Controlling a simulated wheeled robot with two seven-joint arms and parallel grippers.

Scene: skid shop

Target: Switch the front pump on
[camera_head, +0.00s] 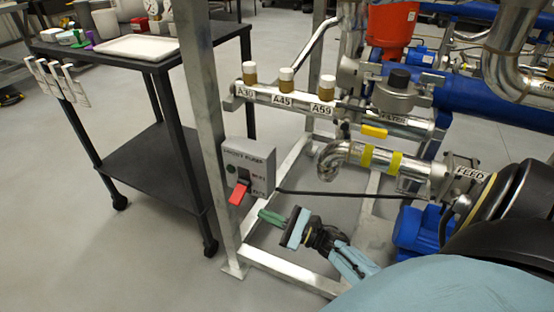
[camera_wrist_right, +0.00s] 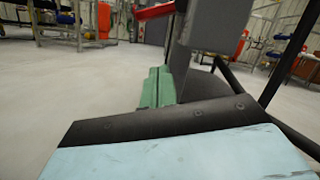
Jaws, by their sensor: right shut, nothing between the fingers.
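A grey switch box (camera_head: 254,163) is mounted on the metal frame post in the head view; its small label is hard to read. A red lever handle (camera_head: 238,194) sticks out from its lower front, tilted downward. In the right wrist view the red handle (camera_wrist_right: 153,11) shows at the top, beside the grey box (camera_wrist_right: 214,24). My right gripper (camera_head: 270,216) is shut and empty, its green fingers below and right of the handle in the head view. The shut fingers also show in the right wrist view (camera_wrist_right: 157,86), apart from the handle. My left gripper is out of view.
The metal skid frame post (camera_head: 205,115) stands left of the box. A dark cart (camera_head: 150,160) with a white tray (camera_head: 134,47) is further left. Pipes and the FEED pump (camera_head: 475,195) lie to the right. A dark cable runs right from the box.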

